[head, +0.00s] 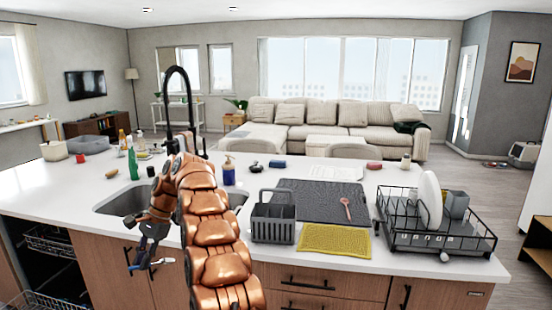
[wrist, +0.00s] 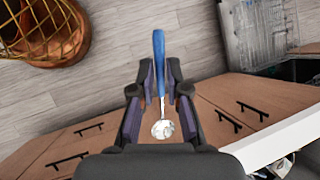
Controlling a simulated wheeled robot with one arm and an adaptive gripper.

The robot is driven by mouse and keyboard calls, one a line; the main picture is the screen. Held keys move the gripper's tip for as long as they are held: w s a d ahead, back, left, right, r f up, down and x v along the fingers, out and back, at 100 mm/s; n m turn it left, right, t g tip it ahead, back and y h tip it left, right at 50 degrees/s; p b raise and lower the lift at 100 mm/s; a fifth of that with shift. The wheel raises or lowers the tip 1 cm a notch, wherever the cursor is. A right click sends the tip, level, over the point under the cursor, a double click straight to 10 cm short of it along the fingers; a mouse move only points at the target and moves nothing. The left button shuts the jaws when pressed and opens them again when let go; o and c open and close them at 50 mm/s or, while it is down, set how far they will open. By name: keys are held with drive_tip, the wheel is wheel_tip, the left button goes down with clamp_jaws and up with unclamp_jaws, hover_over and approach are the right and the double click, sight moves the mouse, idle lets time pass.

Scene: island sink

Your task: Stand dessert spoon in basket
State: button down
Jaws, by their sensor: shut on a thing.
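My gripper (head: 142,258) hangs in front of the island counter, left of my arm, below the countertop edge. It is shut on a dessert spoon (head: 160,262) with a blue handle and a shiny metal bowl. In the wrist view the spoon (wrist: 158,50) lies between the fingers (wrist: 160,82), its blue handle pointing away and its bowl near the palm. The grey cutlery basket (head: 272,224) with a raised handle stands upright on the counter, right of my arm and apart from the gripper. Its inside is mostly hidden.
A dark drying mat (head: 315,193) holds a reddish spoon (head: 346,207). A yellow cloth (head: 335,241) lies right of the basket, and a dish rack (head: 440,240) with a plate stands farther right. The sink (head: 125,202) and black faucet are partly behind my arm. An open dishwasher (head: 50,243) is at left.

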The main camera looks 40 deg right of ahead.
drive_tip(key=w+d+r+m+t+p, duration=0.1)
drive_tip(key=w+d+r+m+t, duration=0.2)
drive_tip(key=d+r+m+t, duration=0.6)
drive_tip(key=w+d+r+m+t, duration=0.3)
drive_tip(key=d+r+m, duration=0.3)
drive_tip(key=d, duration=0.6)
drive_tip(key=s+d+r+m+t+h, duration=0.1)
drive_tip(key=d+m+t+h, duration=0.15)
drive_tip(key=d, duration=0.35)
drive_tip(key=s+d+r+m+t+h, duration=0.2)
drive_tip(key=d+m+h, duration=0.2)
drive_tip(key=d, duration=0.3)
drive_tip(key=s+d+r+m+h, duration=0.1)
drive_tip(key=s+d+m+h, duration=0.2)
drive_tip(key=d, duration=0.4)
drive_tip(key=s+d+m+h, duration=0.2)
drive_tip(key=s+d+h, duration=0.15)
drive_tip(key=d, duration=0.35)
wheel_tip(320, 180, down, 14)
drive_tip(key=b, duration=1.1)
drive_tip(key=shift+t, duration=0.35)
drive_tip(key=shift+w, duration=0.1)
drive_tip(key=c, duration=1.1)
unclamp_jaws()
drive_tip(key=shift+d, duration=0.1)
